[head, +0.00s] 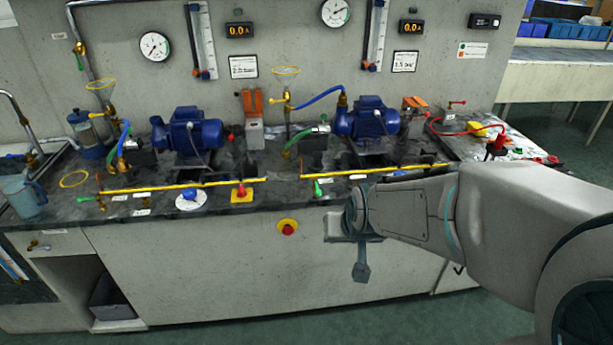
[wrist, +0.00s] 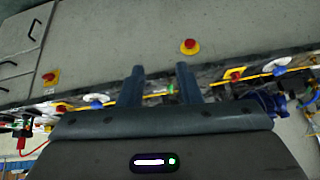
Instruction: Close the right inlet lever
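A small green lever (head: 318,187) stands on the front of the bench, at the left end of the right yellow rail; I take it for the right inlet lever, but no readable label confirms it. A small green spot, seemingly this lever (wrist: 170,88), shows in the wrist view between my fingers but beyond them. Its exact angle is too small to tell. My gripper (wrist: 160,75) is open and empty, its two fingers apart. In the head view it hangs in front of the bench's front face, right of the lever and apart from it.
The right blue pump (head: 368,122) stands behind the right yellow rail (head: 375,171). A red stop button (head: 288,227) sits on the bench front, left of my gripper. A yellow plate with a red knob (head: 241,194) and a white disc with a blue knob (head: 190,198) lie further left.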

